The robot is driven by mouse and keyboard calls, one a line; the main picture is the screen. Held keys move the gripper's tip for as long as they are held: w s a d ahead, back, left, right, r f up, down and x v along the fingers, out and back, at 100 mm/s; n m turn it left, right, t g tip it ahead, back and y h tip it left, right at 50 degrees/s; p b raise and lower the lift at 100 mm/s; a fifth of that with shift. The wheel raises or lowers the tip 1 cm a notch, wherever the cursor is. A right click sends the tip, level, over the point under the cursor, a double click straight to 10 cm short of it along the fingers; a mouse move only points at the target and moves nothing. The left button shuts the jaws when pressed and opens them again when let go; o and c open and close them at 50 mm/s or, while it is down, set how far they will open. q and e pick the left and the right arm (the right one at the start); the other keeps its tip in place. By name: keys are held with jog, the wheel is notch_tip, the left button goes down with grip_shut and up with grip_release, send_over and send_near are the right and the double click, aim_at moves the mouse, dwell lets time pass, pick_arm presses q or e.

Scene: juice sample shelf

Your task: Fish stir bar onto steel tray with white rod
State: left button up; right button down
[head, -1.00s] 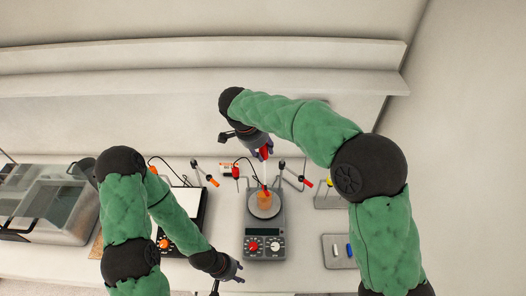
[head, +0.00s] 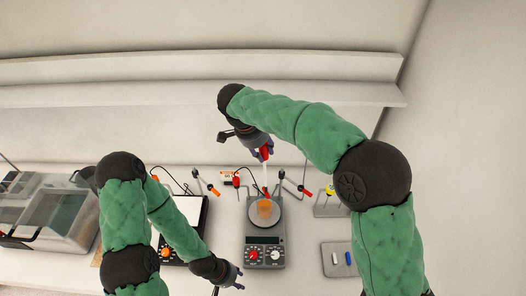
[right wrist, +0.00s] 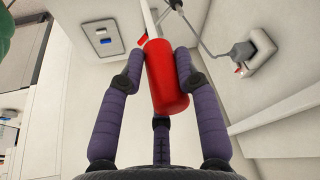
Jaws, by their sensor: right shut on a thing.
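My right gripper (head: 263,153) is shut on the red handle (right wrist: 166,80) of the white rod (head: 265,176). The rod hangs down roughly upright over the beaker of orange liquid (head: 264,209). I cannot tell whether its lower end is inside the beaker. The beaker stands on the round plate of a grey stirrer (head: 264,254). The steel tray (head: 340,272) lies to the right, with a white and a blue bar on it. It also shows in the right wrist view (right wrist: 98,28). I see no stir bar in the beaker. My left gripper (head: 237,278) hovers low, left of the stirrer's front; its fingers are too small to read.
A black-framed device with a white top (head: 186,215) and an orange knob stands left of the stirrer. Clamp stands and cables are behind the beaker. A small rack (head: 328,210) stands behind the tray. A glass-lidded bath (head: 45,215) is at far left.

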pick_arm(q)
jog(key=shift+r+p, duration=0.75)
jog(key=shift+r, duration=0.05)
pick_arm(e)
jog(key=shift+r, duration=1.55)
jog(key=shift+d, duration=0.1)
